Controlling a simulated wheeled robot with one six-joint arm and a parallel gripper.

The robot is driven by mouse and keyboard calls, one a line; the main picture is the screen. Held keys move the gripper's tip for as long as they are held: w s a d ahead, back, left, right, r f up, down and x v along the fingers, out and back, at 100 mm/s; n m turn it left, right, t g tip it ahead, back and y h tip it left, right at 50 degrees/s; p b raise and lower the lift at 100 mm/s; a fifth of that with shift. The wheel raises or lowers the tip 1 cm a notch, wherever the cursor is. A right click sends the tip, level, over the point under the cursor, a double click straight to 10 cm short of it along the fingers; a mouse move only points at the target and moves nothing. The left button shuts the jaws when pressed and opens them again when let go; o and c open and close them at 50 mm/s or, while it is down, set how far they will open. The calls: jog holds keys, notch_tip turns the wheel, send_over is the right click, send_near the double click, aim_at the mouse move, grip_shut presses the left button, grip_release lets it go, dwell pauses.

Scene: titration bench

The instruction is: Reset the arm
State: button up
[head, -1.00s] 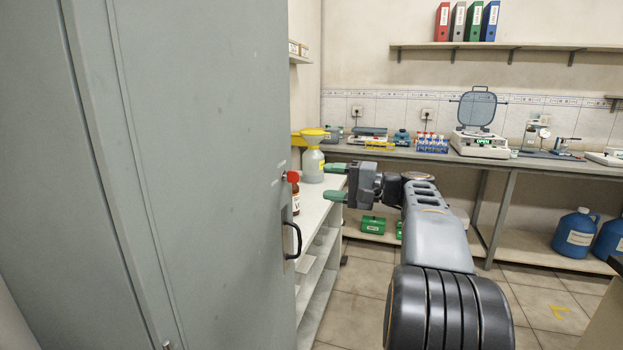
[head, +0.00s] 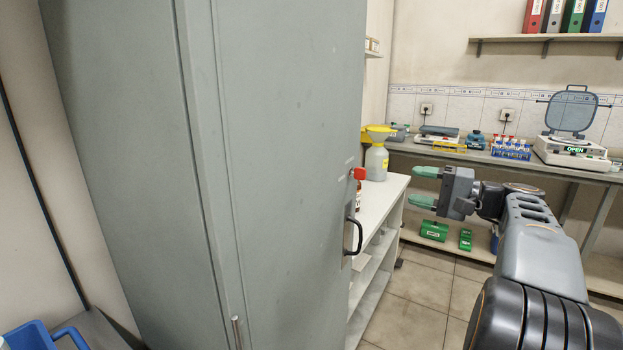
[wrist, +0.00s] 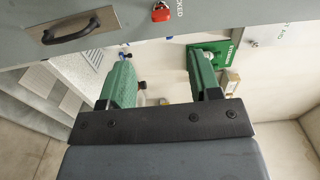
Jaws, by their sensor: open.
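My gripper (head: 424,187) has two green fingers, spread apart with nothing between them. In the head view it is held in the air right of the grey cabinet door (head: 290,150), pointing left, with my arm reaching in from the lower right.
The back bench (head: 560,171) carries an instrument marked OPEN (head: 572,150) and a tube rack (head: 511,150). The floor (head: 430,290) between is clear.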

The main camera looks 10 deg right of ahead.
jog(key=s+a+f+n+g+h+p, duration=0.1)
jog(key=s+a+g+h+p, duration=0.2)
jog(key=a+p, duration=0.4)
jog(key=s+a+f+n+g+h+p, duration=0.15)
jog(key=a+g+p, duration=0.25)
jog(key=a, duration=0.6)
jog(key=s+a+f+n+g+h+p, duration=0.2)
jog(key=s+a+n+h+p, duration=0.1)
jog(key=s+n+h+p, duration=0.3)
jog(key=shift+s+f+h+p, duration=0.3)
jog(key=shift+s+h+p, duration=0.65)
jog(key=shift+s+p, duration=1.25)
jog(key=shift+a, duration=0.1)
